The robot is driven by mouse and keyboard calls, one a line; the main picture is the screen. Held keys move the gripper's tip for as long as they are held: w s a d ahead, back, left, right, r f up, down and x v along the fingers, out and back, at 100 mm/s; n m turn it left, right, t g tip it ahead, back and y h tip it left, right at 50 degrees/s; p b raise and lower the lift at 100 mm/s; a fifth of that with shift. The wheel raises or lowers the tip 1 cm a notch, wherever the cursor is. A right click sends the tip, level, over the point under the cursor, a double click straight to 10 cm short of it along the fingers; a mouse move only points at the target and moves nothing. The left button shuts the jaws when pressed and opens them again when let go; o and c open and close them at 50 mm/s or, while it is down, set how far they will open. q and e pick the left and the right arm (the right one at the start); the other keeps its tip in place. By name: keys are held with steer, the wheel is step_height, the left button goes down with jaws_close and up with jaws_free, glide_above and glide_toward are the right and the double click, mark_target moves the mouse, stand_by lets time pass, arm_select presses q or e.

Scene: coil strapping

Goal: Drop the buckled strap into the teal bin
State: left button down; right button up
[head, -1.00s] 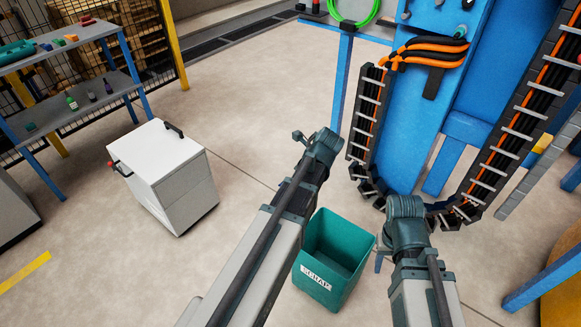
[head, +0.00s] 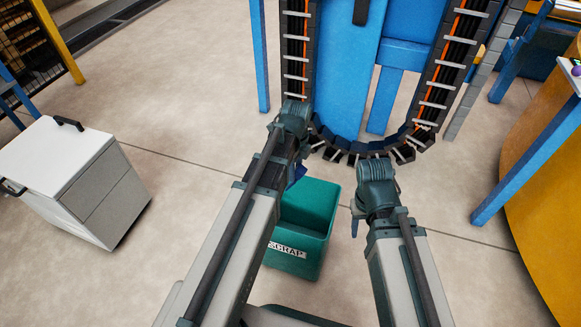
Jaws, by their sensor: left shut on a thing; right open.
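The teal bin (head: 318,222), with a white SCRAP label on its front, stands on the floor in the middle of the head view. My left arm crosses in front of its left side. Only a small part of my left gripper (head: 297,173) shows, low beside the arm's end and over the bin's back left area. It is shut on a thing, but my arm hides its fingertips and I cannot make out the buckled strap. My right gripper (head: 355,226) is partly hidden behind its wrist, just right of the bin, and is open.
A white drawer cabinet (head: 75,185) stands at the left. Behind the bin is a blue machine frame (head: 345,80) with a hanging cable chain (head: 355,148). A yellow-sided table with a blue leg (head: 525,160) is at the right. Floor between cabinet and bin is clear.

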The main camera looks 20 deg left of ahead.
stand_by(0.4)
arm_select(q)
steer(key=shift+f, duration=0.1)
step_height(320, 180, down, 28)
steer(key=b, duration=2.8)
steer(key=shift+c, duration=1.9)
jaws_free()
steer(key=shift+r, duration=0.25)
step_height(320, 180, up, 14)
steer(key=p, duration=1.4)
steer(key=shift+f, duration=0.25)
